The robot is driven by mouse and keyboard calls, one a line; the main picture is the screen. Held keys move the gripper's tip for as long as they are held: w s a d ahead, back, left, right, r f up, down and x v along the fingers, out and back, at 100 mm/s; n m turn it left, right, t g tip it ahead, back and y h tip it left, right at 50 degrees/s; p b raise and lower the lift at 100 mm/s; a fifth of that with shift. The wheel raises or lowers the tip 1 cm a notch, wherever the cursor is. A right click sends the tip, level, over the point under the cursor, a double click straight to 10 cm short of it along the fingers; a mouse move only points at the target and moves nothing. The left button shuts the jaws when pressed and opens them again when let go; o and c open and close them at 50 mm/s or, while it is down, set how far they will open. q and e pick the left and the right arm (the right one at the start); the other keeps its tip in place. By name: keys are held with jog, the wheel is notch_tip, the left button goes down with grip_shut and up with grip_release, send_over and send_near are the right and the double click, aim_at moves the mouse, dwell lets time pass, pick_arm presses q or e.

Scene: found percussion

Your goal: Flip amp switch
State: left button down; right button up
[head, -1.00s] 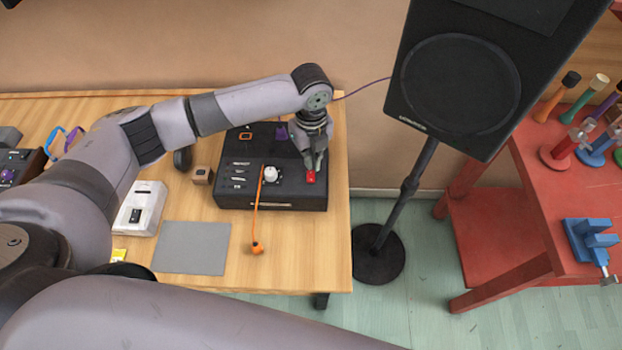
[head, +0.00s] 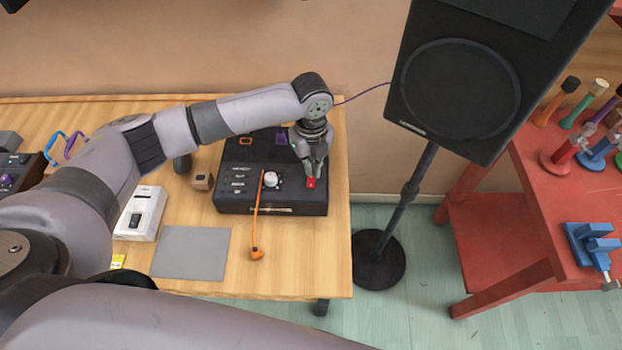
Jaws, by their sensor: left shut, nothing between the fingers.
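The black amp box (head: 235,200) sits on the wooden table in the head view. Its red switch (head: 311,183) is near the front right of its top, beside a white knob (head: 271,179). My left gripper (head: 313,168) points down over the right part of the box, its fingertips shut and empty, right at the far side of the red switch. I cannot tell if the fingertips touch the switch. The switch's tilt is too small to read. My right gripper is not in view.
A large speaker (head: 459,85) stands to the right.

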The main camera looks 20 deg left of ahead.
aim_at(311, 178)
pick_arm(q)
jog(key=shift+s+f+b, duration=0.1)
jog(key=shift+f+b, duration=0.45)
jog(key=shift+f, duration=0.65)
dwell(1.0)
jog(key=shift+r+p, duration=0.8)
jog(key=shift+p, duration=0.1)
notch_tip(311, 178, up, 6)
jog(key=p, duration=0.5)
jog(key=shift+f+p, duration=0.2)
jog(key=shift+p, duration=0.2)
jog(key=shift+f, duration=0.1)
